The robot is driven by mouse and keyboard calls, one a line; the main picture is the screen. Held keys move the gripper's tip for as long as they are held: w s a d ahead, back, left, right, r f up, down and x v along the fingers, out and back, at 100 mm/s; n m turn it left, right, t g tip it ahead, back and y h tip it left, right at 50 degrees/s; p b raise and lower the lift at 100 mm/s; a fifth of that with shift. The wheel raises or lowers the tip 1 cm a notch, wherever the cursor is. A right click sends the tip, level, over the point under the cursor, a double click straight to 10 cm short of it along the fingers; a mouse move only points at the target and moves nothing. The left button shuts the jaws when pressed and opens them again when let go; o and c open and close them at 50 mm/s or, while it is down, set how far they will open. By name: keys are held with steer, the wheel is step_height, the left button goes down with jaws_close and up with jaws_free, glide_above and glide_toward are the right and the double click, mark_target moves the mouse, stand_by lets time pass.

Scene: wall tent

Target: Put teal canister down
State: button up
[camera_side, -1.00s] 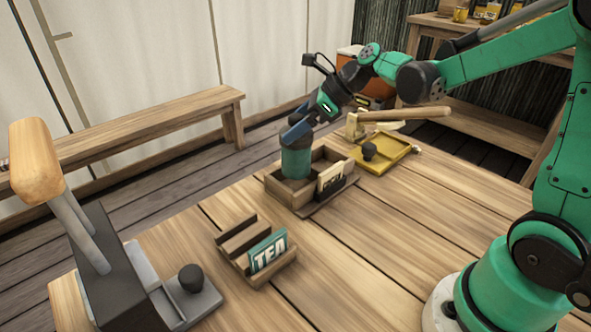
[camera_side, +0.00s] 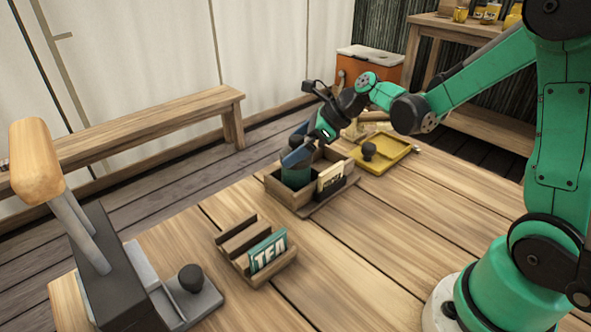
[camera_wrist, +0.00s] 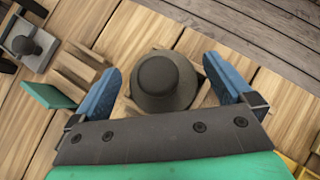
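The teal canister (camera_side: 296,175) stands upright in the wooden box (camera_side: 283,196), its lower part hidden by the box wall. Its dark lid with a round knob (camera_wrist: 165,78) shows in the wrist view. My gripper (camera_side: 299,155) is tilted over the canister, one blue finger on each side of it. In the wrist view the fingers of my gripper (camera_wrist: 163,80) are spread, with a narrow gap between each finger and the lid.
A tan sign (camera_side: 330,179) stands at the box's right. A wooden rack (camera_side: 240,245) with a teal TEA card (camera_side: 269,251) is in front. A yellow tray (camera_side: 380,163) lies behind right. A large lever press (camera_side: 115,265) stands at left. The table's middle right is clear.

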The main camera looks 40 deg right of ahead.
steer(key=shift+d+r, duration=0.1)
steer(key=shift+r, duration=0.15)
steer(key=v, duration=1.1)
steer(key=s+a+f+n+h, duration=0.2)
steer(key=s+a+n, duration=0.1)
steer(key=n, duration=1.1)
steer(key=s+a+f+n+h, duration=0.2)
steer(key=s+a+n+h, duration=0.1)
steer(key=n, duration=1.1)
steer(key=shift+s+a+h, duration=0.25)
steer(key=shift+a+h, duration=0.05)
steer(key=shift+a, duration=0.6)
